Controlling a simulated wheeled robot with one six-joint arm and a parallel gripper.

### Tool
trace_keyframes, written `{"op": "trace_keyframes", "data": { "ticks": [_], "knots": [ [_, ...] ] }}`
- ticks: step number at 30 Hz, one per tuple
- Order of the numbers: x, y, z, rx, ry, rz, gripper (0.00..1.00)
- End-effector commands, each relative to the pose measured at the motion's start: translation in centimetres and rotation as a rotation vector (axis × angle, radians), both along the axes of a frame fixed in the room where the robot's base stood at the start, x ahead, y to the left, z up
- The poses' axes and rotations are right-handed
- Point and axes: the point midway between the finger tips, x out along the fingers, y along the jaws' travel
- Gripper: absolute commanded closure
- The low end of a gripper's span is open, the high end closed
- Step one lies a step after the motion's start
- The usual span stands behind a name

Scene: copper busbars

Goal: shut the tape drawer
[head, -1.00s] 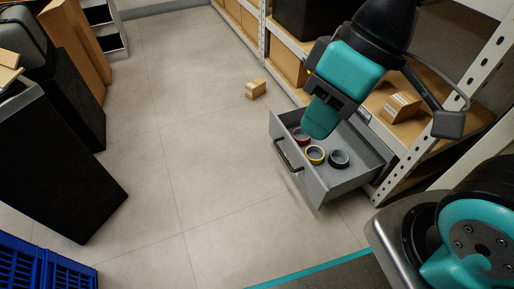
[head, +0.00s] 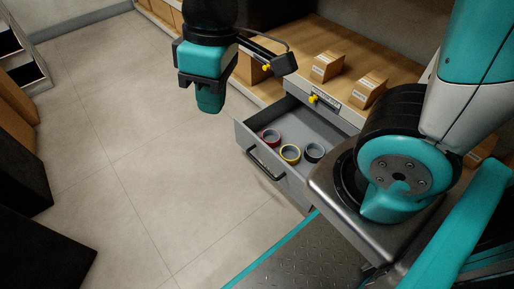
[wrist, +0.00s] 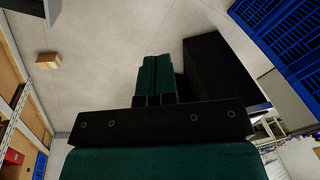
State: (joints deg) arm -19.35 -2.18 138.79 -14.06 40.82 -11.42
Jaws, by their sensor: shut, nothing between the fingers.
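The tape drawer (head: 240,131) is a grey drawer pulled open from under a wooden shelf, in the middle of the head view. Its black bar handle (head: 265,163) is on the front panel. My gripper (head: 210,103) is shut and empty. It appears above and to the left of the drawer, apart from it. In the wrist view my gripper (wrist: 157,60) points over the floor; the drawer is not visible there.
Cardboard boxes (head: 327,66) stand on the shelf (head: 300,78) above the drawer. A small box (wrist: 47,61) lies on the floor in the wrist view. Dark cabinets (head: 40,240) stand at the left. The floor (head: 140,170) before the drawer is clear.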

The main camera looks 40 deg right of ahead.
Motion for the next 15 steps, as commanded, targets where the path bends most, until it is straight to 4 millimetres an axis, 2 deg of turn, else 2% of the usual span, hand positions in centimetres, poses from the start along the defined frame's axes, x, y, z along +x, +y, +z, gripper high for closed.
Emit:
{"op": "trace_keyframes", "data": {
  "ticks": [1,6,9,15],
  "knots": [
    [1.6,0.0,-2.7,-0.057,0.018,0.037,1.00],
    [6.6,-0.6,-10.0,-0.265,0.046,0.180,1.00],
    [8.8,-1.1,-14.6,-0.395,0.070,0.275,1.00],
    [11.5,-2.7,-24.1,-0.664,0.144,0.487,1.00]
  ]
}}
